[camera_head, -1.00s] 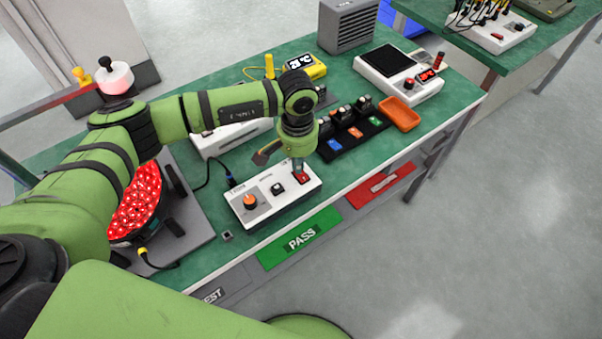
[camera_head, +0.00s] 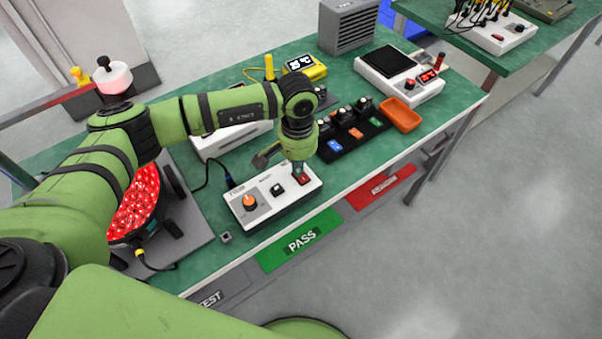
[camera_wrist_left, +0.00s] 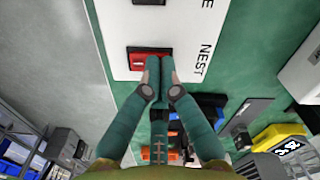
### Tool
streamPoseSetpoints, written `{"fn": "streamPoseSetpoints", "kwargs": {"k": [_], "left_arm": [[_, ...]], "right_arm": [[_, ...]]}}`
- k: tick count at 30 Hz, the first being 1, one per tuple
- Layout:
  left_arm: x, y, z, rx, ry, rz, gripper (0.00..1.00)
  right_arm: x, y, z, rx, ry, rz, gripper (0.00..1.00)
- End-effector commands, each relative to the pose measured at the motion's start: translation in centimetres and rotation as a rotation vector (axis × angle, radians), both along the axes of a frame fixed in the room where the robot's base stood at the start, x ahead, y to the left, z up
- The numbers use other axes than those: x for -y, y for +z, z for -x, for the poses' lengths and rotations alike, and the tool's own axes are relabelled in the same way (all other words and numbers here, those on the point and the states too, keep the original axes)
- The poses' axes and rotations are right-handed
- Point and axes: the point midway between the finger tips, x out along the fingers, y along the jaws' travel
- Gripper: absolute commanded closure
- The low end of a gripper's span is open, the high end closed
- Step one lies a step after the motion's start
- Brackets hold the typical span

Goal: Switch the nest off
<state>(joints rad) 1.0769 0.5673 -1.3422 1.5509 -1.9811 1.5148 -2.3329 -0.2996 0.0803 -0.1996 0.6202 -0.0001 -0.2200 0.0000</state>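A white control box (camera_head: 268,211) stands at the front edge of the green bench, with an orange knob (camera_head: 250,202), a small black switch (camera_head: 276,190) and a red rocker switch (camera_head: 303,179) at its right end. The red switch shows in the left wrist view (camera_wrist_left: 138,62), with the printed word NEST beside it. My left gripper (camera_head: 298,170) points down at the red switch. In the left wrist view its fingertips (camera_wrist_left: 158,84) are together with nothing between them, at the switch's edge. I cannot tell whether they touch it. My right gripper is out of view.
A dark tray with blue, orange and green tags (camera_head: 350,136) and an orange dish (camera_head: 400,114) lie to the right. A bowl of red pieces (camera_head: 135,205) is at the left. A white device (camera_head: 388,68) stands at the back right.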

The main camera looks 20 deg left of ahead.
Motion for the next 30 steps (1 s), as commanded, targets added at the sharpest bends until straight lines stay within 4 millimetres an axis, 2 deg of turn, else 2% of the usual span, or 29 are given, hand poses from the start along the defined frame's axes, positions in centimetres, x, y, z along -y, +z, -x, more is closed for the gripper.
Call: {"fn": "streamPoseSetpoints", "kwargs": {"k": [22, 30], "left_arm": [[0.0, 6.2, -0.1, 0.002, 0.000, 0.000, 1.00], [0.0, 6.7, 0.0, 0.000, 0.000, -0.001, 1.00]], "right_arm": [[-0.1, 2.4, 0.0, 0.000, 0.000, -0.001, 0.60], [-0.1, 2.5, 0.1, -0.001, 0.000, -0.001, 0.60]]}}
